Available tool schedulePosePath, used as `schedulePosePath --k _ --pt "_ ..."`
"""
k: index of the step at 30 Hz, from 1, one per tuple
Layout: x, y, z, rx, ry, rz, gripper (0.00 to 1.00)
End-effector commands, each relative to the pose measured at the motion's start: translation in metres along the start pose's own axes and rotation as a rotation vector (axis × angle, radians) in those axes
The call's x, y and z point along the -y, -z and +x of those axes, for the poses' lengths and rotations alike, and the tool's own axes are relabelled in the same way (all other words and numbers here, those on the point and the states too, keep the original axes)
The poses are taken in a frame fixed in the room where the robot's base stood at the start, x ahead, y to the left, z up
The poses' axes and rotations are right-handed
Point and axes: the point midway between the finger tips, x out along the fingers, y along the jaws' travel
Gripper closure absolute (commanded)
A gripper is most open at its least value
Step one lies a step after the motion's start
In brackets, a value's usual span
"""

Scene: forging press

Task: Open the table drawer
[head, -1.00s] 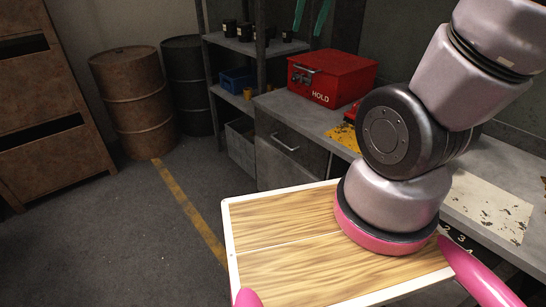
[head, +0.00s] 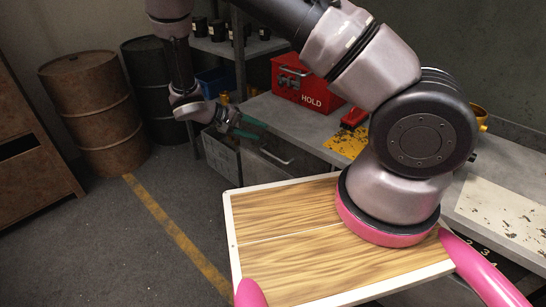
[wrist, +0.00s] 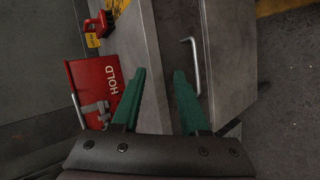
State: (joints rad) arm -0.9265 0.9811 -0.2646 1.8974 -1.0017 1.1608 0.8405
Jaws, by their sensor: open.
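The table drawer (head: 258,166) is a grey metal front under the workbench top, and it looks shut. Its bar handle (head: 277,157) is silvery. My gripper (head: 262,130) has green fingers, which also show in the wrist view (wrist: 159,71). It is open and empty, above and to the left of the handle in the head view. In the wrist view the handle lies beyond the right fingertip. I see no contact.
A red HOLD box (head: 306,84), a yellow plate (head: 342,145) and a red tool (head: 353,118) sit on the bench (head: 285,115). A grey bin (head: 220,156) stands left of the drawer. Rusty (head: 92,105) and black barrels are farther left. The floor before the drawer is clear.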

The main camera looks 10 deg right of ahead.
Motion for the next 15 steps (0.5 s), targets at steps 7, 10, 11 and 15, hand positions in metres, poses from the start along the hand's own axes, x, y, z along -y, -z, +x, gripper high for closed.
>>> schedulePosePath --k 7,10,11,15 --pt "0.084 -0.003 0.042 -0.226 -0.264 -0.118 0.56" --pt "0.105 -0.004 0.054 -0.304 -0.33 -0.15 0.56" --pt "0.11 -0.005 0.057 -0.323 -0.345 -0.156 0.56" --pt "0.123 -0.005 0.065 -0.383 -0.388 -0.175 0.56"
